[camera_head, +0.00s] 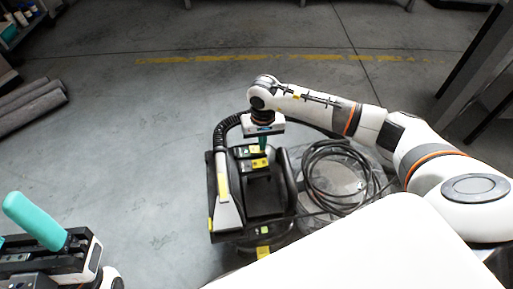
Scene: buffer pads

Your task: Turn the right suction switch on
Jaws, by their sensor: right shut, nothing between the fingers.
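A black suction machine (268,196) with yellow labels and small green parts stands on the floor at the centre. My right gripper (263,146) points down at the machine's rear top panel, its teal fingers closed with nothing between them. The fingertips are at or just above the yellow-marked panel (260,163); I cannot tell whether they touch it. The right suction switch is too small or hidden by the fingers to make out, and its state cannot be read. My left gripper (22,232) is at the lower left, away from the machine, cut by the picture edge.
A black ribbed hose (228,125) arches at the machine's left rear. A coil of black cable (340,170) lies right of the machine, below my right arm. Grey rolls (30,108) lie at the far left. The floor behind the machine is clear.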

